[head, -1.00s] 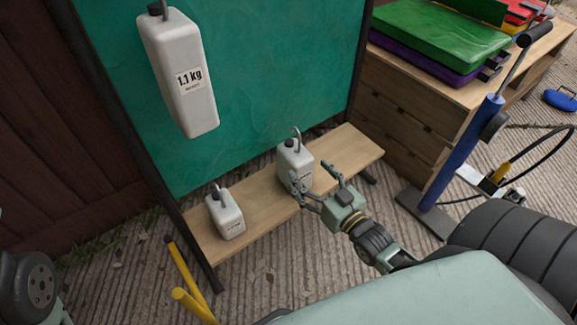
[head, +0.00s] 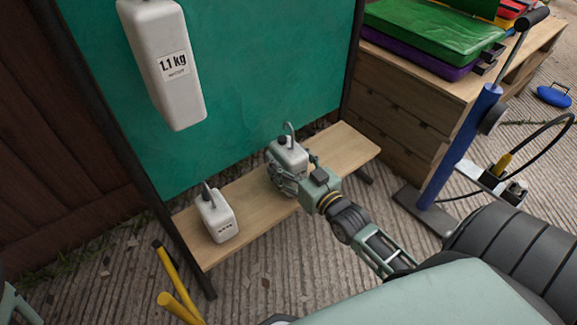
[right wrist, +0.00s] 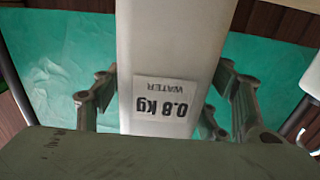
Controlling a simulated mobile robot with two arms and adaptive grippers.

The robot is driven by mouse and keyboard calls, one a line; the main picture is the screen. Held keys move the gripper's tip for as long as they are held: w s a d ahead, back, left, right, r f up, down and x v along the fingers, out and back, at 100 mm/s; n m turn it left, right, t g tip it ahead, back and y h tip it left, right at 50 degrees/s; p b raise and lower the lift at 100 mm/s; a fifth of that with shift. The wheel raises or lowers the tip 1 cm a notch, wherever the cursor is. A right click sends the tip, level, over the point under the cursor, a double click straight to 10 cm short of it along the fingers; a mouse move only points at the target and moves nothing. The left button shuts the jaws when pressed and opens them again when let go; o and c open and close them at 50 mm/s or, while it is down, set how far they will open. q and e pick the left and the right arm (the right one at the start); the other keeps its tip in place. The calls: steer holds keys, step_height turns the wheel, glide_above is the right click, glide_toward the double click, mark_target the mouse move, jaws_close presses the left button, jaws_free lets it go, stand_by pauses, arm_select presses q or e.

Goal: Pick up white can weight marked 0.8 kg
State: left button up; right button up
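The white can marked 0.8 kg (right wrist: 170,80) fills the middle of the right wrist view, its label upside down there. In the head view the white can (head: 290,153) stands upright on the wooden bench (head: 340,148), its lower part hidden by my gripper. My right gripper (head: 288,178) is at the can, with fingers on both sides of it. In the right wrist view the fingers (right wrist: 168,85) flank the can closely, with a narrow gap by the left one. They look open, and firm contact does not show. My left gripper is not in view.
A second white can (head: 217,218) stands on the bench's left end. A large can marked 1.1 kg (head: 172,85) hangs before the teal panel (head: 240,80). A wooden cabinet (head: 400,115) and a blue pump (head: 462,150) stand right. Yellow bars (head: 172,285) rise at lower left.

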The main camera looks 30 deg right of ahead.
jaws_close()
steer(key=shift+r, duration=0.2)
stand_by(0.4)
steer(key=shift+r, duration=0.15)
